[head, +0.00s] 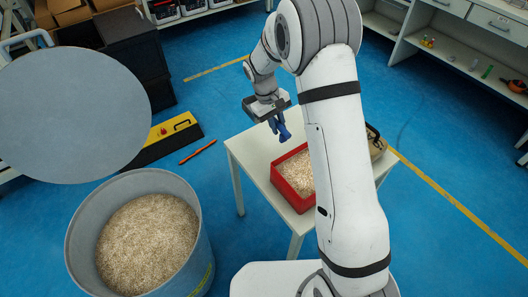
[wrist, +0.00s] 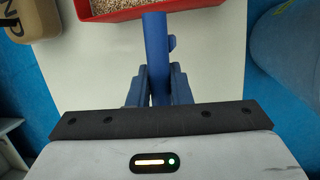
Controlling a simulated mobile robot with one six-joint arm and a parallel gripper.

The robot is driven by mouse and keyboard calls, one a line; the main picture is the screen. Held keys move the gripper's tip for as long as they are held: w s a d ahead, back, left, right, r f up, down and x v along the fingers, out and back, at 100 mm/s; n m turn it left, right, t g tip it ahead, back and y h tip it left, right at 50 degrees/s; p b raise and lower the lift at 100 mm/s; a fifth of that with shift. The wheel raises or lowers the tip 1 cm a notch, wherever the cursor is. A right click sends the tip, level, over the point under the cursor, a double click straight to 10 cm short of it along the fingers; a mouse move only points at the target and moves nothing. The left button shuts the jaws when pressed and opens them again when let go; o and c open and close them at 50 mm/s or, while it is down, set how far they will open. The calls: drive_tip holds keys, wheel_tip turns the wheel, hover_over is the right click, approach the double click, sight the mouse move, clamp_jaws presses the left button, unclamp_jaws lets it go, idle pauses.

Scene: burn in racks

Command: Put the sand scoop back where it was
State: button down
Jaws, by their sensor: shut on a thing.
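The blue sand scoop (head: 283,131) is held in my gripper (head: 275,115) above the left back part of the white table (head: 250,150). In the wrist view a blue handle (wrist: 155,42) runs up from between the fingertips of my gripper (wrist: 158,88), which are shut on it. A red bin (head: 286,193) of pale grains stands on the table, partly hidden by my arm. Its red wall (wrist: 125,13) shows at the top of the wrist view, beyond the gripper.
A large grey drum (head: 206,262) of grains stands at left, its round lid (head: 75,110) raised. A tan bag (head: 374,146) is on the table, partly behind my arm.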

drive_tip(key=shift+w+a+f, duration=0.25)
drive_tip(key=shift+a+f, duration=0.1)
drive_tip(key=shift+a, duration=0.05)
drive_tip(key=shift+a+f+n+b, duration=0.1)
drive_tip(key=shift+f+n+b, duration=0.15)
drive_tip(key=shift+n+b, duration=0.1)
wheel_tip(320, 180, down, 9)
drive_tip(key=shift+f, duration=0.1)
drive_tip(key=shift+f+b, duration=0.1)
drive_tip(key=shift+b, duration=0.2)
drive_tip(key=c, duration=1.3)
unclamp_jaws()
